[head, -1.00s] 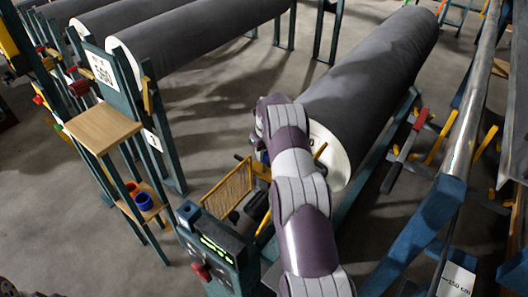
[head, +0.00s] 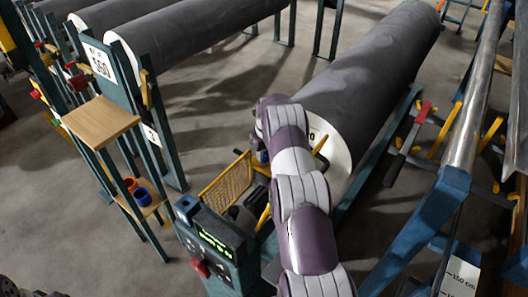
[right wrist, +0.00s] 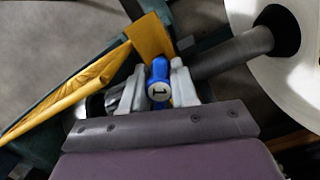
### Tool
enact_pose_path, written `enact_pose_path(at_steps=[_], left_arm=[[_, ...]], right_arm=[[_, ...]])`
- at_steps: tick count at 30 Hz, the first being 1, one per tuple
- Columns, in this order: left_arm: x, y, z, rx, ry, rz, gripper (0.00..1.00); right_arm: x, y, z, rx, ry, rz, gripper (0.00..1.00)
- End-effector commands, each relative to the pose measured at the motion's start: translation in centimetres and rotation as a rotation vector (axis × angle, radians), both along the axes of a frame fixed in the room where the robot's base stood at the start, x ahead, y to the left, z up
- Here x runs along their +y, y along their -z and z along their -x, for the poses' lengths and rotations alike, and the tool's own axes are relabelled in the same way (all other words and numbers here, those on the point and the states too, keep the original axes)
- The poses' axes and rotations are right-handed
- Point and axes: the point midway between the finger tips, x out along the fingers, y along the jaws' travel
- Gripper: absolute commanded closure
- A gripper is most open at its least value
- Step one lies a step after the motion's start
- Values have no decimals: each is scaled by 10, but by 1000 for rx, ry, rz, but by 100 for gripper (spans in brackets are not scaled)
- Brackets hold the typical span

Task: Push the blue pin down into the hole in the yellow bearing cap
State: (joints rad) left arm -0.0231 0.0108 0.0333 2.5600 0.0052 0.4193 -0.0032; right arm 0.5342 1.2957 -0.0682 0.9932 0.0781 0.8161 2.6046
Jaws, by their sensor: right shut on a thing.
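The blue pin (right wrist: 160,72), with a white end marked 1, stands between the fingers of my right gripper (right wrist: 159,84) in the right wrist view. The gripper is shut on it. The yellow bearing cap (right wrist: 149,36) is just beyond the pin, beside the grey roll shaft. The pin's lower end and the hole are hidden, so I cannot tell how deep the pin sits. In the head view my right arm covers most of this spot; a bit of blue (head: 263,156) shows beside the wrist. My left gripper is not in view.
A large grey roll (head: 370,90) lies behind my right arm. A yellow mesh guard (head: 226,180) and a control box (head: 218,240) with a green display stand left of it. A wooden shelf (head: 102,122) and a lower shelf with blue and orange cups (head: 143,197) are further left.

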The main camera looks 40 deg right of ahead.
Motion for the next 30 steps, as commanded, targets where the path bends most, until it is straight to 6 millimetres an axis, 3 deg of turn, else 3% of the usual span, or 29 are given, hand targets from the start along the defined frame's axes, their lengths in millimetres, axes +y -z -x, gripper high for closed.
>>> enact_pose_path(at_steps=[25,26,27,28,30], left_arm=[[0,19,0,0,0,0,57],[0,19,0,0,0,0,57],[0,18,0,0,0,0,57],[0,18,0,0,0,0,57],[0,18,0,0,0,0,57]], right_arm=[[0,25,0,-1,0,0,100],[0,25,0,-1,0,0,65],[0,24,0,-1,0,0,52],[0,24,0,-1,0,1,42],[-1,24,0,-2,0,2,42]])
